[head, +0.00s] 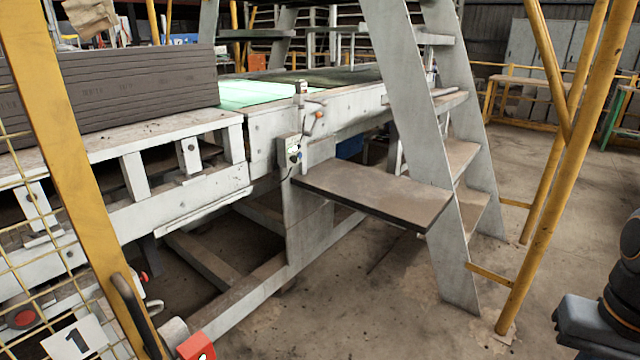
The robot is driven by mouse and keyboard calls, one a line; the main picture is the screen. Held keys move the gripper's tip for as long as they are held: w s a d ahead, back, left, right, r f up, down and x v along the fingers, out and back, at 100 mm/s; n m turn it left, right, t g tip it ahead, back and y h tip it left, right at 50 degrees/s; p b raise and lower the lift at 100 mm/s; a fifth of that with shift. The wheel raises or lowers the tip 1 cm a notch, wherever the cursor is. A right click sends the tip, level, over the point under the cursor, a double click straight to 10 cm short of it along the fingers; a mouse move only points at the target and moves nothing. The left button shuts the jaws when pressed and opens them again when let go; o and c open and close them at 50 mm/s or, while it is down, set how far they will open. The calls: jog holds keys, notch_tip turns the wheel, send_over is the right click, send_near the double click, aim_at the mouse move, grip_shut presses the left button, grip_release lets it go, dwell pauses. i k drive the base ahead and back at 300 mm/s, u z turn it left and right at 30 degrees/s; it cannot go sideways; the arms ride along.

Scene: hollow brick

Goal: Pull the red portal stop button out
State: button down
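Several small red parts show in the head view, and I cannot tell for certain which is the portal stop button. A round red button (25,318) sits behind the yellow mesh at the lower left. A small red knob (143,277) shows beside the yellow post. A red box (196,346) is cut off by the bottom edge. A small orange-red knob (319,115) sits on the white machine frame (275,130), above a grey control box (289,150). Dark parts of what looks like my arm show at the right edge; I cannot make out my gripper's fingers.
A grey stair (415,130) with a low brown step (375,190) stands in the middle, with yellow rails (565,170) at right. Concrete floor (390,300) is clear in front.

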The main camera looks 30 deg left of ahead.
aim_at(143, 277)
jog(key=u, duration=0.3)
jog(key=i, duration=1.45)
jog(key=u, duration=1.2)
jog(key=i, duration=0.8)
jog(key=u, duration=1.65)
jog(key=i, duration=0.75)
jog(key=u, duration=1.6)
jog(key=k, duration=0.45)
jog(key=z, duration=0.95)
